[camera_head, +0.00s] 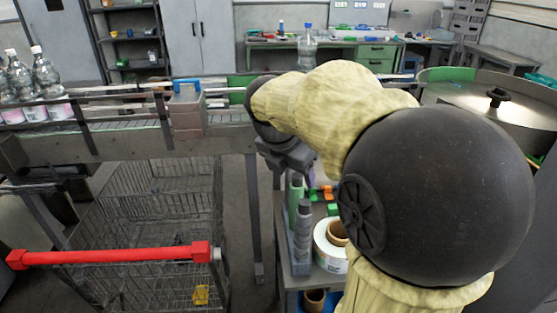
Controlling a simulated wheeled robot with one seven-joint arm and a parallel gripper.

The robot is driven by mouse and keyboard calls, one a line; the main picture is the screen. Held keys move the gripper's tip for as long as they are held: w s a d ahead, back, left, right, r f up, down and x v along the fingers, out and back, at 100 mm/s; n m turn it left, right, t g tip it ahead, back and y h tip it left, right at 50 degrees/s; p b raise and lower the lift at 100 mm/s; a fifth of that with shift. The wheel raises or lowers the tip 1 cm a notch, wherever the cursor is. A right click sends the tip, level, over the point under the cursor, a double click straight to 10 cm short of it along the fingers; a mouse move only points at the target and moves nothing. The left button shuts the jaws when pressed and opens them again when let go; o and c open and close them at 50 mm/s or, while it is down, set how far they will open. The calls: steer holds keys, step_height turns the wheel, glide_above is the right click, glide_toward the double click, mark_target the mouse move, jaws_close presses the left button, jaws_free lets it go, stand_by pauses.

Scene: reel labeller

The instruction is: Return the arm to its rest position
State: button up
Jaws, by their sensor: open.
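My arm, in a pale yellow cover with dark joints, fills the right half of the head view and bends over toward the middle. My gripper (288,158) is at its far end, dark grey and pointing down in front of the conveyor. It is open, and I see nothing held in it. Its fingertips are partly hidden and small. Below it is a cart (301,268) carrying bottles, a white label reel (329,250) and small orange and green parts. My arm hides the cart's right side.
A conveyor (225,131) crosses behind my gripper, with clear bottles (45,75) at its left end. A wire shopping trolley (150,215) with a red handle (110,256) stands at the left. A round turntable (490,95) is at the right. A green workbench (375,55) is behind.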

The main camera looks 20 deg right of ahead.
steer(key=s+a+f+m+y+p, duration=0.1)
steer(key=s+a+f+m, duration=0.3)
steer(key=f+m, duration=0.4)
steer(key=s+a+f+m+y+p, duration=0.1)
steer(key=s+a+f+m, duration=0.3)
steer(key=m, duration=1.2)
step_height(320, 180, down, 4)
steer(key=shift+s+a+y, duration=0.3)
steer(key=shift+s+y, duration=0.4)
steer(key=shift+y, duration=0.2)
steer(key=shift+d, duration=0.1)
